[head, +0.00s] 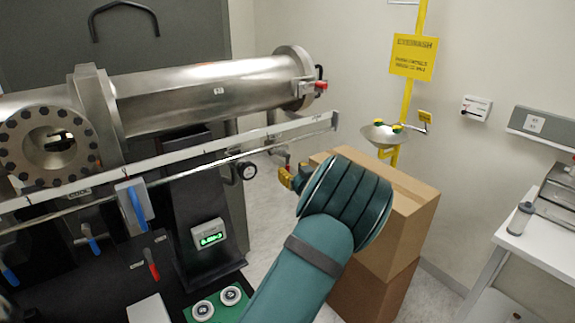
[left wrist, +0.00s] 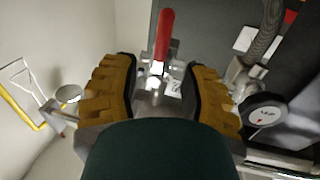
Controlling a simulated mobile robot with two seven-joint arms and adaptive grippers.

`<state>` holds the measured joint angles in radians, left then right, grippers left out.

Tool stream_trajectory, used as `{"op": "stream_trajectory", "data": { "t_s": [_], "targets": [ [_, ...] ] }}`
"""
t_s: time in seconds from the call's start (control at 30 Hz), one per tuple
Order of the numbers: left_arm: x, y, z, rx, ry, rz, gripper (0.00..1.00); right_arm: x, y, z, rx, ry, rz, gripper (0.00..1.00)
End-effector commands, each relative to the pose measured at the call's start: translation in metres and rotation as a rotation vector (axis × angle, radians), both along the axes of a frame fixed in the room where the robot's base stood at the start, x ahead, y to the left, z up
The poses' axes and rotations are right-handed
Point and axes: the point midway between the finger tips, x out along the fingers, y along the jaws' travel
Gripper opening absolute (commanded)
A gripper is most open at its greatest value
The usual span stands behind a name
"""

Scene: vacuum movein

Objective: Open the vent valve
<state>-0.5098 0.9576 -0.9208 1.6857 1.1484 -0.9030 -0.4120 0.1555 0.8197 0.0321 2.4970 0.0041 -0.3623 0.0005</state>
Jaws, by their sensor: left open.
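A valve with a red lever handle (left wrist: 165,36) and a metal body (left wrist: 158,82) shows in the left wrist view, ahead of my fingers. A small white tag beside it is too small to read. My left gripper (left wrist: 164,78) is open, its two yellow padded fingers to the left and right of the valve, with gaps on both sides. In the head view, the left gripper (head: 291,178) is partly hidden by my green arm, near the pressure gauge (head: 247,171). A little red (head: 287,160) shows just above the fingers. My right gripper is not in view.
The steel chamber tube (head: 205,92) and a long metal rail (head: 170,163) run behind the gripper. The gauge (left wrist: 265,113) is close to the right finger. Cardboard boxes (head: 412,225) stand beyond my arm. A yellow eyewash station (head: 384,136) is at the wall.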

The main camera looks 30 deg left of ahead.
Motion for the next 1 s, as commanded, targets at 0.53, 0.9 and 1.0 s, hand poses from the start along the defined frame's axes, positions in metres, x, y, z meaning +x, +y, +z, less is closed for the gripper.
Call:
{"op": "stream_trajectory", "data": {
  "t_s": [0.53,0.9,1.0],
  "targets": [
    [0.023,0.035,0.0,0.0,0.001,-0.002,0.44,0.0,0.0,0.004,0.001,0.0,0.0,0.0],
    [0.023,0.034,0.0,0.0,0.001,-0.002,0.0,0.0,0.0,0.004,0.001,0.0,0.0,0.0],
    [0.023,0.034,0.0,-0.001,0.001,-0.002,0.0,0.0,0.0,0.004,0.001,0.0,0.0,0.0]
  ]
}}
